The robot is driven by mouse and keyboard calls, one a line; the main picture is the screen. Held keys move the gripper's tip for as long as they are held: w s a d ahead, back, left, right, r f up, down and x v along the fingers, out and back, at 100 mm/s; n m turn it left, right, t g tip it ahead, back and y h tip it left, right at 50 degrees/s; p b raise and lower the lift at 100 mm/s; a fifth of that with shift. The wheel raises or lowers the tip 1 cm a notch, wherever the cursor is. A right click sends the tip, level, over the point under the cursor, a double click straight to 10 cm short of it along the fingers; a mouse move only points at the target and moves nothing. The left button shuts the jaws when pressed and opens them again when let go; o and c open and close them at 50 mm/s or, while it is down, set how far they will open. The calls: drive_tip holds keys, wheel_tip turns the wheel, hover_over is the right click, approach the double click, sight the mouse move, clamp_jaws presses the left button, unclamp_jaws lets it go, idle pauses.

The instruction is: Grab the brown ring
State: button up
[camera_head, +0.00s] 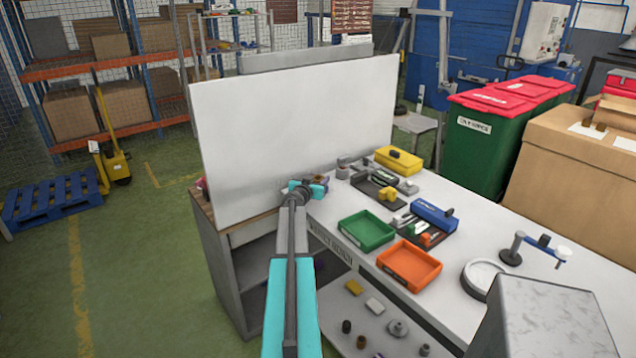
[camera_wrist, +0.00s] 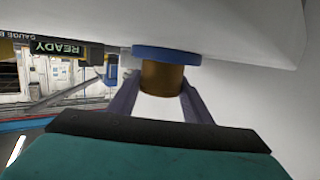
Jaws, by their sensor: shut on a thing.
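The brown ring (camera_wrist: 162,78) shows in the wrist view as a short brown cylinder between the two fingers of my gripper (camera_wrist: 160,98). A wider blue disc (camera_wrist: 166,54) sits against its far end in the picture; I cannot tell whether they are joined. My gripper is shut on the brown ring. In the head view my gripper (camera_head: 318,187) is at the far left end of the white bench, beside the lower right part of the white board. The ring is too small there to make out clearly.
On the bench are a green tray (camera_head: 366,231), an orange tray (camera_head: 409,265), a blue box (camera_head: 434,214) and a yellow box (camera_head: 398,160). A lower shelf holds several small parts.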

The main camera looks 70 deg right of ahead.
drive_tip(key=shift+r, duration=0.65)
drive_tip(key=shift+a+r+b, duration=0.1)
drive_tip(key=shift+r+b, duration=0.5)
drive_tip(key=shift+r, duration=0.35)
drive_tip(key=s+a+b, duration=0.1)
drive_tip(key=a, duration=0.4)
drive_tip(key=s+a+r+b, duration=0.1)
drive_tip(key=s+a+b, duration=0.1)
drive_tip(key=a, duration=0.3)
drive_tip(key=s+a+b, duration=0.2)
drive_tip(key=a, duration=0.3)
drive_tip(key=shift+r, duration=0.15)
